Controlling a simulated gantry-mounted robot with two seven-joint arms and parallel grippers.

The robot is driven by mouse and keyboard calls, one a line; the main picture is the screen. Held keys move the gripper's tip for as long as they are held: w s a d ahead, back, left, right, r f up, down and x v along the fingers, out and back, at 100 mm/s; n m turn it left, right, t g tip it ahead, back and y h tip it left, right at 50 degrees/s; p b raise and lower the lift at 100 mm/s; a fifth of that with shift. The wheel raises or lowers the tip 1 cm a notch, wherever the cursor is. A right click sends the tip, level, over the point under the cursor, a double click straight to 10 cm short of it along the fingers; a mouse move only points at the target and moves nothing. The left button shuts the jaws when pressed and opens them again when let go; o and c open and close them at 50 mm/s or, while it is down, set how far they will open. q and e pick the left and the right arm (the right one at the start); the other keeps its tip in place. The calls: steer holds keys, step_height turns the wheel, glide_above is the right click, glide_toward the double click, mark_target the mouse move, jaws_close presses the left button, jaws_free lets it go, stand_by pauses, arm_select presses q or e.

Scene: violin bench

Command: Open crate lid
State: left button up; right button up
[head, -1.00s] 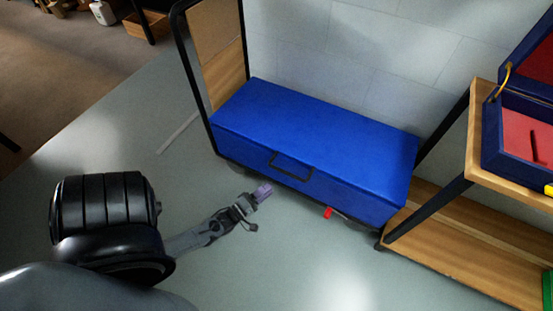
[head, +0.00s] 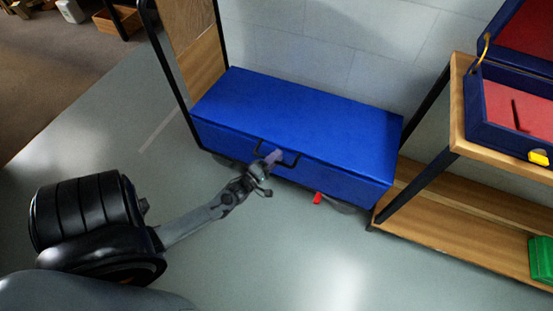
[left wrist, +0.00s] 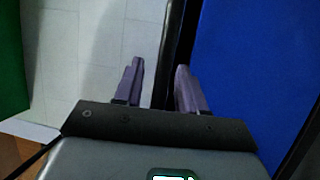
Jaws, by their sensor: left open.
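The blue crate (head: 225,141) stands on the floor against the tiled wall, its blue lid (head: 300,110) lying flat and closed. A black handle (head: 293,160) is on its front face, near the top edge. My left gripper (head: 275,156) reaches the handle from the front and overlaps it in the head view. In the left wrist view its two purple fingers (left wrist: 160,68) are apart. A dark strip lies beyond and between them, beside the blue surface (left wrist: 255,60); I cannot tell whether the fingers touch the handle. My right gripper is not in view.
A wooden shelf (head: 455,220) with black legs stands right of the crate, carrying an open blue case (head: 482,125) with red lining. A red object (head: 317,198) shows at the crate's lower front edge. The floor in front is clear.

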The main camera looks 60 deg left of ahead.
arm_select(q)
steer(key=shift+w+a, duration=0.1)
steer(key=shift+w, duration=0.1)
steer(key=shift+c, duration=0.3)
jaws_close()
steer(key=shift+r, duration=0.1)
